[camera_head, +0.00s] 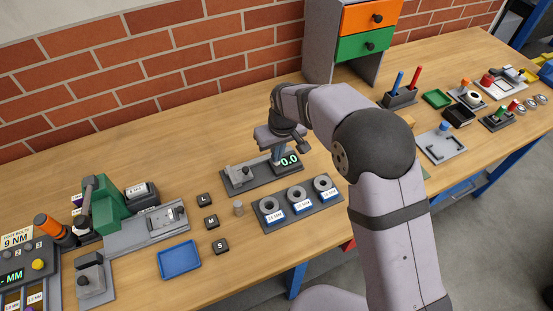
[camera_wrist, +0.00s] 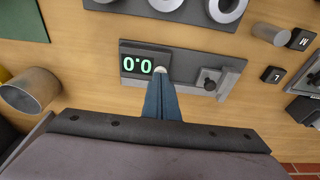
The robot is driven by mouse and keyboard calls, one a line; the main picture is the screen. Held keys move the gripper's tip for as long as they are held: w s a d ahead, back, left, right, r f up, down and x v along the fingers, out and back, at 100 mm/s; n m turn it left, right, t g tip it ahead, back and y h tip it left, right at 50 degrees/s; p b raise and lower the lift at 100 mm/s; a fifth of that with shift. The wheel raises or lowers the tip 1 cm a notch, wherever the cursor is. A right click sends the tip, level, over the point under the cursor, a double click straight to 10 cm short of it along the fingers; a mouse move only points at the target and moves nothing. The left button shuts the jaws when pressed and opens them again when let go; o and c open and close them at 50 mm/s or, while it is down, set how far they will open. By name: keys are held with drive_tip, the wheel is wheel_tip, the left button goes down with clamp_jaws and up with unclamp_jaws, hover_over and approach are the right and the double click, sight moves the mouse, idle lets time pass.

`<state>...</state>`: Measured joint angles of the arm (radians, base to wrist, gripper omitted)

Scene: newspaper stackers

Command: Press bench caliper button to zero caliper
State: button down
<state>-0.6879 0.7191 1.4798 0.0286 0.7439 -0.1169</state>
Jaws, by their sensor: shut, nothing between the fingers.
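The bench caliper (camera_head: 262,181) is a dark grey base with a grey jaw block and knob at its left end in the head view. Its display (camera_head: 289,160) reads 0.0 in green; in the wrist view the display (camera_wrist: 137,65) also shows 0.0. My gripper (camera_head: 279,158) points down at the caliper beside the display. In the wrist view my gripper's blue fingers (camera_wrist: 161,75) are shut and empty, with their tips at the display's right edge. A small pale round spot shows at the tips.
A grey tray (camera_head: 302,210) with three labelled rings lies in front of the caliper. Small black lettered blocks (camera_head: 211,222) and a metal cylinder (camera_head: 239,209) stand to its left. A blue tray (camera_head: 179,260) and a green vise (camera_head: 106,207) are farther left. A drawer cabinet (camera_head: 325,50) stands behind.

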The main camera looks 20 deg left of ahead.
drive_tip(key=shift+r+p, duration=2.05)
drive_tip(key=shift+r, duration=0.8)
drive_tip(key=d+r+m, duration=0.3)
drive_tip(key=d, duration=1)
drive_tip(key=s+d+m+g+h, duration=0.1)
drive_tip(key=s+d+m, duration=0.5)
drive_tip(key=s+d, duration=1.3)
drive_tip(key=d, duration=0.2)
drive_tip(key=shift+s+d+f+g+h, duration=0.15)
drive_tip(key=shift+d+f+g+h, duration=0.1)
drive_tip(key=shift+d+g+h, duration=0.05)
